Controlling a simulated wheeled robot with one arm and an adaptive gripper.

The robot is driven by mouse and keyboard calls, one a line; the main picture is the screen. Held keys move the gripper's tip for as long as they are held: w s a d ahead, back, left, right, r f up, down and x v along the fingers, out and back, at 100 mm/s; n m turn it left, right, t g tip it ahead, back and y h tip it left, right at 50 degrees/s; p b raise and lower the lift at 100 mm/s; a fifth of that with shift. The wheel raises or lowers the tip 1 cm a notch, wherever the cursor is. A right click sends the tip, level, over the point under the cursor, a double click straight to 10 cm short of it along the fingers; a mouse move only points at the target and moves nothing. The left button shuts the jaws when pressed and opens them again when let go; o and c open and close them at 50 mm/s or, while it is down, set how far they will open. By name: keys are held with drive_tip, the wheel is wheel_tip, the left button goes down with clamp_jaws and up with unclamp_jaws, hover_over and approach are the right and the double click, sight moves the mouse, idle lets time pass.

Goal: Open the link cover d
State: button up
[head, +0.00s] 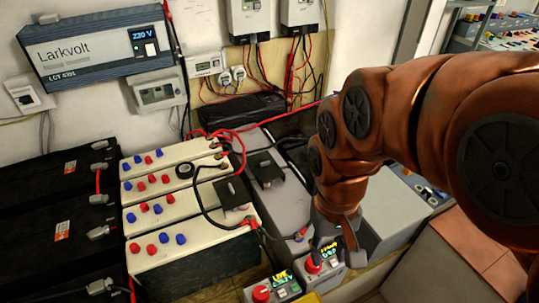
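No marking legible to me tells which part is link cover d. One square black cover (233,193) with a small raised piece sits on the white-topped battery bank. Another black cover (266,171) lies on the grey case to its right. Both look closed. My copper-coloured arm comes in from the right, and my gripper (350,234) points down beside the grey case, to the right of and nearer than both covers. Its fingers are partly hidden by the wrist, so their opening is unclear. I see nothing held in it.
The battery bank (190,262) carries red and blue caps and loose black and red cables. Two small boxes with red knobs (262,293) (313,266) stand close below my gripper. Black batteries (50,205) fill the left. A Larkvolt inverter (97,52) hangs on the wall.

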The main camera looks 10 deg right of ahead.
drive_tip(key=w+r+m, duration=0.2)
drive_tip(key=w+m, duration=0.2)
drive_tip(key=w, duration=1.1)
drive_tip(key=m+t, duration=0.2)
drive_tip(key=m, duration=0.9)
hover_over(265, 162)
wheel_tip(265, 162, down, 17)
drive_tip(key=shift+f, duration=0.1)
drive_tip(key=shift+f+p, duration=1.2)
drive_tip(key=shift+f, duration=2.6)
clamp_jaws()
